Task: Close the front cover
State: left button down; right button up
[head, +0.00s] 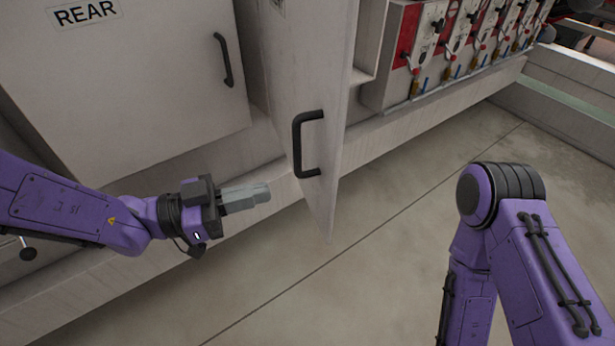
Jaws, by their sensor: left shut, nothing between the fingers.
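The front cover (285,85) is a white door panel standing open, swung out from the machine, with a black bar handle (299,145) near its free edge. My left gripper (262,193) is shut and empty, to the left of the cover's lower part and a little below the handle. It appears apart from the handle. My right arm comes in at the lower right, bent at the elbow; its gripper is out of view.
A shut white door marked REAR (130,90) with a black handle (223,60) is at the upper left. Beyond the open cover, red-backed valve units (430,40) line the machine. Concrete floor (390,200) is clear between the cover and my right arm.

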aim_at(325, 177)
pick_arm(q)
jog(key=p+x, duration=0.2)
jog(key=x, duration=0.6)
jog(key=shift+d+p, duration=0.15)
jog(key=shift+p, duration=0.15)
jog(key=shift+w+d, duration=0.2)
jog(key=shift+d, duration=0.4)
